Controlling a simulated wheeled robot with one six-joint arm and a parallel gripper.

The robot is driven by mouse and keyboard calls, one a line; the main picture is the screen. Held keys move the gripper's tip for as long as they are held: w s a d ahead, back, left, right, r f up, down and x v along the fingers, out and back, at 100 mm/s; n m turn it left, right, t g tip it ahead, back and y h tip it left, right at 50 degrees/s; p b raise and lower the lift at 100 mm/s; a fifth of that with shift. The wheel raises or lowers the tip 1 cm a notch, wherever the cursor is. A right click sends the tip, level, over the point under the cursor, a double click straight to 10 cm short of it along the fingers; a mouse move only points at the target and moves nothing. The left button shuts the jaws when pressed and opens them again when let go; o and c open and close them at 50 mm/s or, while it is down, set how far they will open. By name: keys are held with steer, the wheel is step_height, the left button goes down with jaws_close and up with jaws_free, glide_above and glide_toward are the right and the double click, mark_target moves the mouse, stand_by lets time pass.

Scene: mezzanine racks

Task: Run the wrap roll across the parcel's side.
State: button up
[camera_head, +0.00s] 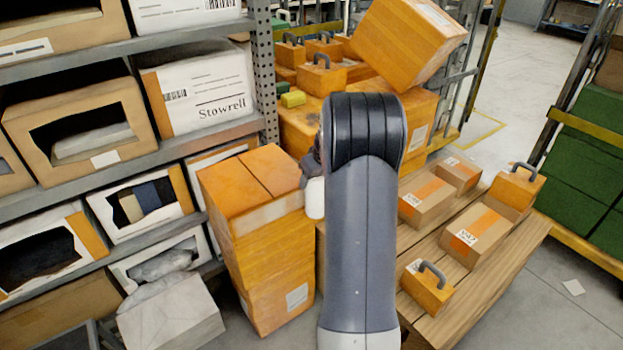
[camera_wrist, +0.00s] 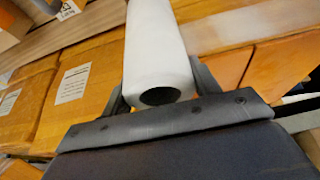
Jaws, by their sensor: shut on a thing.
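The white wrap roll (camera_wrist: 158,45) sits between the two fingers of my gripper (camera_wrist: 160,88), its dark hollow end facing the wrist. In the head view the roll (camera_head: 315,199) shows only in part beside my arm, at the right edge of the tall orange parcel (camera_head: 268,258). My gripper (camera_head: 310,168) is mostly hidden there by my arm. A pale band (camera_head: 268,212) crosses the parcel's upper side and ends near the roll. In the wrist view a pale translucent strip (camera_wrist: 232,30) lies right of the roll over orange surfaces. I cannot tell whether the roll touches the parcel.
A grey shelf rack (camera_head: 262,70) with boxes stands at the left. A wooden pallet-like platform (camera_head: 490,285) with small parcels is at the right. A tilted orange box (camera_head: 405,42) rests on a stack behind my arm. Open floor (camera_head: 565,318) lies at the lower right.

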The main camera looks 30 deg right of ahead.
steer(key=shift+s+a+r+b, duration=0.1)
steer(key=shift+a+b, duration=0.5)
steer(key=shift+a, duration=3.95)
steer(key=shift+s+a, duration=0.2)
steer(key=shift+a, duration=2.8)
steer(key=shift+w+a, duration=0.1)
steer(key=shift+a, duration=1.55)
steer(key=shift+s+a, duration=0.2)
steer(key=shift+a, duration=2.65)
steer(key=s, duration=0.7)
steer(key=shift+d+b, duration=0.15)
steer(key=shift+b, duration=0.2)
